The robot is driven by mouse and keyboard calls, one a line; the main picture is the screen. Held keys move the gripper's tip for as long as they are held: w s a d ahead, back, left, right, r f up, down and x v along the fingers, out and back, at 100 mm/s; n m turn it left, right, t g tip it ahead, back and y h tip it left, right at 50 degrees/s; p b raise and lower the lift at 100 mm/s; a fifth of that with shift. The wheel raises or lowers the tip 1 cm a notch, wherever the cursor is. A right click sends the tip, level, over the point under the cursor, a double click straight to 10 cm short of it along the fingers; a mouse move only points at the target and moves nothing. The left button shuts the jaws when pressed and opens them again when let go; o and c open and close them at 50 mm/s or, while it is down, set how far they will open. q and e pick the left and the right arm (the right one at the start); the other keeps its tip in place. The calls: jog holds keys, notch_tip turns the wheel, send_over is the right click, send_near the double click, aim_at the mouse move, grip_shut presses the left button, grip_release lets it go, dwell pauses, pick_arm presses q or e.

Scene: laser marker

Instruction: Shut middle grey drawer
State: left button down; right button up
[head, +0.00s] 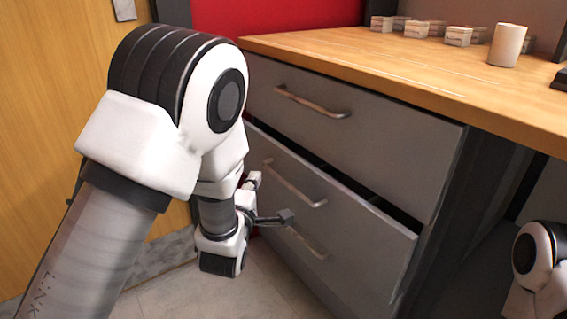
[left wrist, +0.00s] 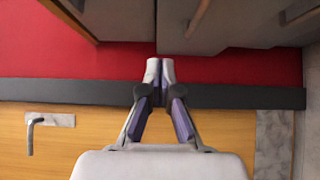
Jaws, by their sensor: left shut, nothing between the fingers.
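The middle grey drawer (head: 345,226) is pulled out a little in the head view, with a dark gap along its top edge. Its bar handle (head: 295,184) faces me. The closed-looking top drawer (head: 375,132) is above it, and a lower handle (head: 306,243) shows below. My left gripper (head: 286,217) is shut and empty, in front of the lower left part of the drawers; contact cannot be told. In the left wrist view its fingertips (left wrist: 160,68) are together beside the grey drawer fronts (left wrist: 240,25). My right gripper is out of view; only part of that arm shows.
A wooden worktop (head: 400,62) above the drawers holds a white cup (head: 506,45) and several small stacked blocks (head: 458,36). A wooden door (head: 40,130) is at the left and a red wall (head: 260,14) behind. Tiled floor (head: 265,285) lies below.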

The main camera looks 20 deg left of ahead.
pick_arm(q)
jog(key=b, duration=0.3)
send_near(279, 149)
jog(key=w+a, duration=0.3)
jog(key=w, duration=0.1)
jog(key=shift+w+d+f+b, duration=0.25)
jog(key=shift+w+d+b, duration=0.5)
jog(key=shift+w+d, duration=0.1)
jog(key=shift+w+d+r, duration=0.1)
jog(key=shift+w+d, duration=0.1)
jog(key=shift+w, duration=0.05)
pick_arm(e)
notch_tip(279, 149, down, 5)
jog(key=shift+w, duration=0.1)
